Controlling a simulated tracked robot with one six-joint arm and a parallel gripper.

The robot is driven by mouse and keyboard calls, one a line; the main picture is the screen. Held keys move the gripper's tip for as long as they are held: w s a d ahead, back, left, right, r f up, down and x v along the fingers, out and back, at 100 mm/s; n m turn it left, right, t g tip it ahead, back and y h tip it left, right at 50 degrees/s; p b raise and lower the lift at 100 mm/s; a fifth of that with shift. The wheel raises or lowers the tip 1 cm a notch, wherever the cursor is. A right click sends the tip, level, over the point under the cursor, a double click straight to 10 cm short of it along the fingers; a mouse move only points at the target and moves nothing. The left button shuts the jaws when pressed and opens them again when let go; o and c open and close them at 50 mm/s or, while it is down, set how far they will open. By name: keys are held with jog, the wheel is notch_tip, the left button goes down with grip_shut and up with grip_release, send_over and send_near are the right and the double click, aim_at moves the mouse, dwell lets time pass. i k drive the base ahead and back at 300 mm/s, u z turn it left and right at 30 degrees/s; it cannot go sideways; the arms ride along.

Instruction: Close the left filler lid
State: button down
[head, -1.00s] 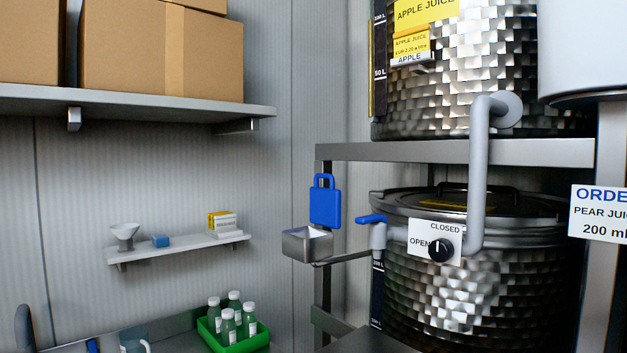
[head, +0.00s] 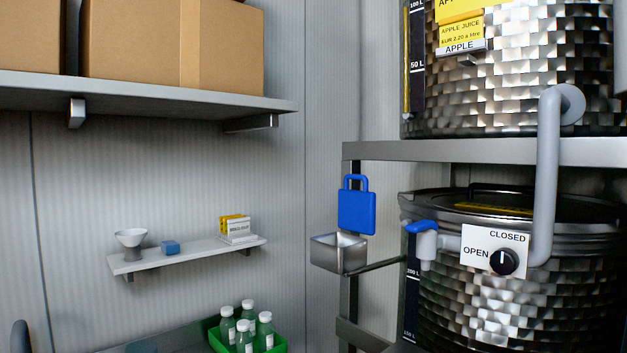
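I cannot make out a left filler lid in the head view. The lower steel tank (head: 490,310) on the right has a dark round lid (head: 450,200) lying on its top, partly under the rack. A blue-handled tap (head: 425,243) and a black knob (head: 503,262) on an OPEN/CLOSED plate (head: 480,240) are in front of it. The upper steel tank (head: 520,75) carries APPLE JUICE labels; its top is out of frame. My gripper is not in view.
A metal rack (head: 480,151) holds the tanks; a blue padlock-shaped tag (head: 356,212) and steel cup (head: 338,252) hang at its left. A small wall shelf (head: 190,255), cardboard boxes (head: 150,45) and a green bottle crate (head: 282,338) are at left.

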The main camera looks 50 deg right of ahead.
aim_at(357, 209)
jog(key=z, duration=0.05)
jog(key=i, duration=1.25)
